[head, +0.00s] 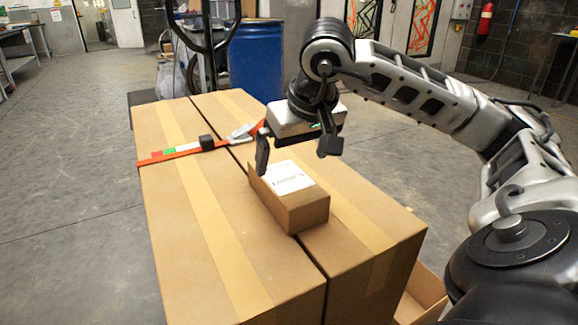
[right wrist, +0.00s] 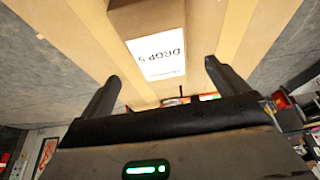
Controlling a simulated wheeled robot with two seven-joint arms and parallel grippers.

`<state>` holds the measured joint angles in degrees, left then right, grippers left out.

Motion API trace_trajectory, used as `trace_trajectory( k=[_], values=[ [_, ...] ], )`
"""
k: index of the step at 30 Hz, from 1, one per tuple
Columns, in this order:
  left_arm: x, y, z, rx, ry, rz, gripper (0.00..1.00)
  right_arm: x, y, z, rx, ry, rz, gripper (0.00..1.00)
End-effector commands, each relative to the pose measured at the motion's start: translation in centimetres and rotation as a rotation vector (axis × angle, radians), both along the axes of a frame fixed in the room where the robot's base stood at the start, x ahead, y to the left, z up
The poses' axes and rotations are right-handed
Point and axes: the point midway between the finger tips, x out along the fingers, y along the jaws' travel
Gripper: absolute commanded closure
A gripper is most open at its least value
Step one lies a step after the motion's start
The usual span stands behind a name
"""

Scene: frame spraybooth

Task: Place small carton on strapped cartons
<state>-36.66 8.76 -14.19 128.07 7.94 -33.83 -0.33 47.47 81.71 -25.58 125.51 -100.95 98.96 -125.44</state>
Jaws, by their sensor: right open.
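The small carton (head: 288,201), brown with a white label on top, sits on the strapped cartons (head: 210,235), across the seam between the two large boxes. An orange strap (head: 180,151) with a buckle runs across their far part. My right gripper (head: 296,152) is open just above the far end of the small carton, with its fingers apart. My left gripper is not in view.
A blue barrel (head: 256,60) stands behind the strapped cartons. An open brown box (head: 423,293) is at the lower right beside them. A red fire extinguisher (head: 485,19) hangs on the back wall. The floor to the left is clear.

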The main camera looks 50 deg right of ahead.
Motion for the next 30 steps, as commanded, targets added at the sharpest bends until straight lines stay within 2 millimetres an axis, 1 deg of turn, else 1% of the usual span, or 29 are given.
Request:
trace_trajectory(
  k=[1,3,7,11,26,28,30],
  values=[
    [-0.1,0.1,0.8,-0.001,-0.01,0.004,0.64,-0.3,0.1,1.1,-0.002,-0.002,0.001,0.01],
    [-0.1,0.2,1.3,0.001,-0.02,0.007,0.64,-0.7,0.2,2.0,-0.001,-0.002,0.0,0.01],
    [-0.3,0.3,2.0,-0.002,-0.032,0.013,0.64,-1.1,0.4,3.0,0.0,-0.001,0.0,0.01],
    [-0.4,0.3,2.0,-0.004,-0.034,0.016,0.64,-1.3,0.4,3.3,-0.001,0.0,0.0,0.01],
    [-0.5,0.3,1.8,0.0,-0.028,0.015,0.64,-1.3,0.4,3.2,-0.001,0.001,0.0,0.01],
    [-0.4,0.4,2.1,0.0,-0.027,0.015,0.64,-1.3,0.4,3.5,-0.001,0.001,0.0,0.01],
    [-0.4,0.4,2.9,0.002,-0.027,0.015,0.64,-1.3,0.4,4.4,-0.001,0.0,0.0,0.01]
  ],
)
